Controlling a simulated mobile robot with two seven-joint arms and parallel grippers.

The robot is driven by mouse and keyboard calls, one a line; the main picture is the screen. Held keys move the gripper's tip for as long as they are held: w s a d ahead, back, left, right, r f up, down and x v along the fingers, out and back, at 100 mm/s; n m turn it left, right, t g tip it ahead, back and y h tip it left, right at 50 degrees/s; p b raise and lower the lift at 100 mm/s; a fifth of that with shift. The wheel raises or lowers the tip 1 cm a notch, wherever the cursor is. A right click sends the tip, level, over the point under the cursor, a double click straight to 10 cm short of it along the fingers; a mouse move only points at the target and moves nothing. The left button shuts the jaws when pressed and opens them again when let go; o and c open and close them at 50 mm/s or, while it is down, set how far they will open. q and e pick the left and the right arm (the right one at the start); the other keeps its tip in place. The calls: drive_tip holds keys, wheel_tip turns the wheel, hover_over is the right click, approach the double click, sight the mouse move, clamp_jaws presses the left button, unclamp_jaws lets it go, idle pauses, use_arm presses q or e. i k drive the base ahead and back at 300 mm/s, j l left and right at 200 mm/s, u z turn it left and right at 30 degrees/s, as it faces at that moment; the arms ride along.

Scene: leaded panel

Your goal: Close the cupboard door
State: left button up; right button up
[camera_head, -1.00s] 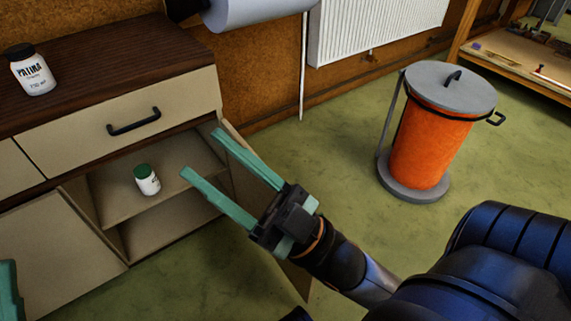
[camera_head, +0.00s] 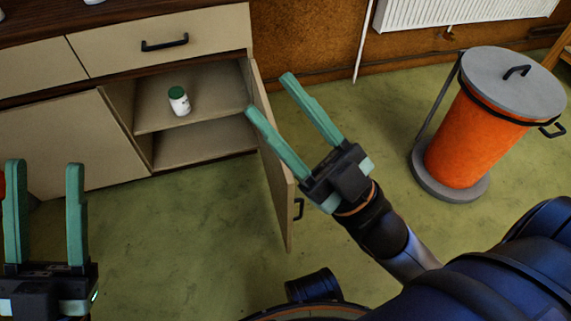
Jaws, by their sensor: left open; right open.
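The cupboard (camera_head: 193,134) stands open at the upper left, with a shelf inside. Its door (camera_head: 272,178) is hinged on the right side of the opening and swung out toward me, seen nearly edge-on. The door's dark handle (camera_head: 299,208) shows on its right, outer face. My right gripper (camera_head: 268,92) is open and empty, its fingers by the door's upper part on the outer side; I cannot tell whether they touch it. My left gripper (camera_head: 45,165) is open and empty at the lower left, apart from the door.
A small white jar with a green lid (camera_head: 179,101) stands on the cupboard shelf. A closed drawer (camera_head: 165,38) is above. An orange bin with a grey lid (camera_head: 472,140) stands at the right. The green floor before the cupboard is clear.

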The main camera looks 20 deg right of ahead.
sight(280, 180)
drive_tip(key=l+u, duration=0.1)
drive_tip(key=l, duration=0.7)
drive_tip(key=l+u, duration=0.15)
drive_tip(key=l, duration=0.6)
drive_tip(key=k+l+u, duration=0.1)
drive_tip(key=l, duration=0.7)
drive_tip(key=k+l+u, duration=0.1)
drive_tip(key=l, duration=0.65)
